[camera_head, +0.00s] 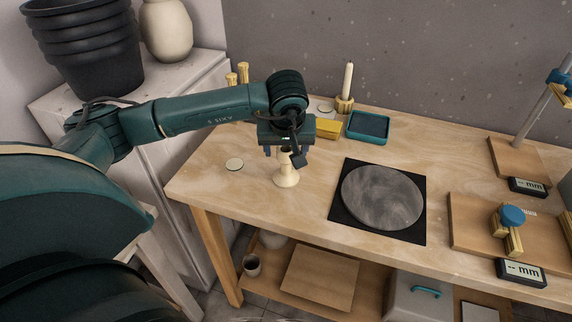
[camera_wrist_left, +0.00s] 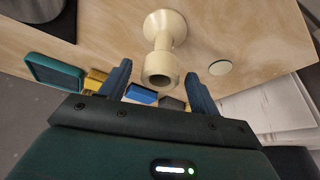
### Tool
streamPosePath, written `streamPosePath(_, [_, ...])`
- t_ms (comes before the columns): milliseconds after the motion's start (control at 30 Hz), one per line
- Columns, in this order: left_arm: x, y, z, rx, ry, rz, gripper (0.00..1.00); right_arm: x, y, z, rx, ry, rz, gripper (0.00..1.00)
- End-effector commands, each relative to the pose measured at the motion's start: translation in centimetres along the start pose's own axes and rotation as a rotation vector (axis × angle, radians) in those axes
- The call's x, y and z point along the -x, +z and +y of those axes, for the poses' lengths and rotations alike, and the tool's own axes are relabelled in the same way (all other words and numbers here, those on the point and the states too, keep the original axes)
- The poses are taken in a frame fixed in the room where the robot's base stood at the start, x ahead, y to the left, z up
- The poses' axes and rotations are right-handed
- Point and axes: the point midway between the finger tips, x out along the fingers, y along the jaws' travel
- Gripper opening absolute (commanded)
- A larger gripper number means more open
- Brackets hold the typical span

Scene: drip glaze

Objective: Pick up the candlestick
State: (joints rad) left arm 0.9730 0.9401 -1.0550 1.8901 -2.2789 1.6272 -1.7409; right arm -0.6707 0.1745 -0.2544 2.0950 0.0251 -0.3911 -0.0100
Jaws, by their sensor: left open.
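The cream candlestick (camera_head: 286,175) stands upright on the wooden table, left of the round grey disc. My left gripper (camera_head: 284,158) is directly above it, fingers pointing down, and hides part of its upper end. In the left wrist view the candlestick (camera_wrist_left: 162,50) shows its round base and its hollow socket end. The open left gripper (camera_wrist_left: 160,88) has one finger on each side of the socket end, with a gap visible on both sides. My right gripper is in neither view.
A grey disc on a black mat (camera_head: 338,213) lies to the right. A teal tray (camera_head: 368,127), a yellow block (camera_head: 328,128) and a white candle in a holder (camera_head: 347,84) stand behind. A small pale disc (camera_head: 234,164) lies left. Bare tabletop surrounds the candlestick.

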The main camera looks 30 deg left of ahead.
Motion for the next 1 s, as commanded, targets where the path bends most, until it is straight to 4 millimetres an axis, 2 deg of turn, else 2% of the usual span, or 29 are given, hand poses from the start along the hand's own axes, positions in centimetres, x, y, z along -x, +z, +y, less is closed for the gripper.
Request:
streamPosePath(100, [-1.7,0.0,0.0,0.001,-0.001,-0.003,0.62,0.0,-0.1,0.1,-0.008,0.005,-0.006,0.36])
streamPosePath(200, [-2.6,0.0,0.0,0.000,0.000,-0.001,0.62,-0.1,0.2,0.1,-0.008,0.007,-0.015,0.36])
streamPosePath(467, [-2.8,0.0,0.0,0.000,0.002,0.000,0.62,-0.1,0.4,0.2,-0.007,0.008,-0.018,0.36])
streamPosePath(1000, [-2.7,0.0,0.0,0.001,0.002,0.000,0.17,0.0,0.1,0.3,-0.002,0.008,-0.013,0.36])
